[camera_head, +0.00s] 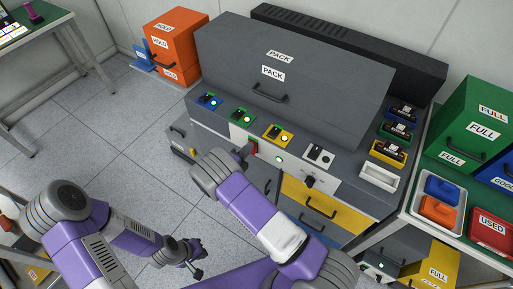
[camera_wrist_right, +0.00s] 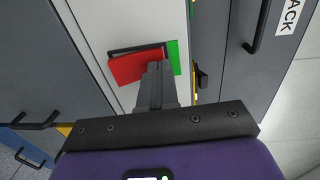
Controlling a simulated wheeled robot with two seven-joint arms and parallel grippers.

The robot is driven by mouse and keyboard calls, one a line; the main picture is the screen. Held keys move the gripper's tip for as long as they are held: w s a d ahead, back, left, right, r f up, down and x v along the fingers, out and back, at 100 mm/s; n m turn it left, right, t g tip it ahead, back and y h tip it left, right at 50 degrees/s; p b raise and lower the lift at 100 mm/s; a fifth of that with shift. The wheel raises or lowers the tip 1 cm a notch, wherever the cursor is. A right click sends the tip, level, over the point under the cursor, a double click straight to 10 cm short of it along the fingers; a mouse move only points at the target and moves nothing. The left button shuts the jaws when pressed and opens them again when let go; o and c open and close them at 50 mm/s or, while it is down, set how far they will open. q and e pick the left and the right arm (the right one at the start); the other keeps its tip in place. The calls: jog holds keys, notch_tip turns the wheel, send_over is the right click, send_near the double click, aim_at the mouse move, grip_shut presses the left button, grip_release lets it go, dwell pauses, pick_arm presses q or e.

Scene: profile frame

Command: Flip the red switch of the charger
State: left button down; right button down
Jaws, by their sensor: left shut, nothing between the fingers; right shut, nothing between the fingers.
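The charger is a grey cabinet (camera_head: 205,122) with a row of coloured sockets on its ledge. Its red switch (camera_head: 253,148) is on the white front panel, partly hidden behind my right gripper (camera_head: 244,153). In the right wrist view, the red switch (camera_wrist_right: 137,66) is a tilted red plate with a dark edge, beside a green part (camera_wrist_right: 174,57). My right gripper (camera_wrist_right: 156,68) is shut and empty, its fingertips overlapping the switch's right part; I cannot tell whether they touch. My left gripper (camera_head: 197,264) is shut and empty, low over the floor, away from the charger.
A grey PACK box (camera_head: 320,90) stands behind the ledge. Drawers with handles, including a yellow one (camera_head: 305,205), lie below. An orange HOLD box (camera_head: 170,45) stands at the back left. A green FULL box (camera_head: 470,120) and a tray (camera_head: 455,218) are at right. Floor at left is clear.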

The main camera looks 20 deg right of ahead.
jog(key=r+p+v, duration=0.2)
jog(key=v, duration=1.1)
jog(key=shift+s+a+r+p, duration=0.15)
jog(key=shift+a+r+p, duration=0.1)
jog(key=shift+p, duration=0.1)
jog(key=s+d+f+m+g+y, duration=0.3)
jog(key=s+d+f+m+g, duration=0.1)
jog(key=s+f+m+g, duration=0.3)
jog(key=s+d+f+m+g+y, duration=0.35)
jog(key=s+f+m+g, duration=0.3)
jog(key=s, duration=0.35)
jog(key=s+a+m+y, duration=0.7)
jog(key=m+y, duration=0.3)
jog(key=m, duration=0.9)
jog(key=w+m+t, duration=0.1)
jog(key=m, duration=0.3)
jog(key=w+d+m+t+y, duration=0.1)
jog(key=m, duration=0.4)
jog(key=w+d+r+m+t, duration=0.1)
jog(key=m, duration=0.3)
jog(key=shift+w+r+m+t, duration=0.1)
jog(key=shift+w+m+t, duration=0.05)
jog(key=shift+m+t, duration=0.15)
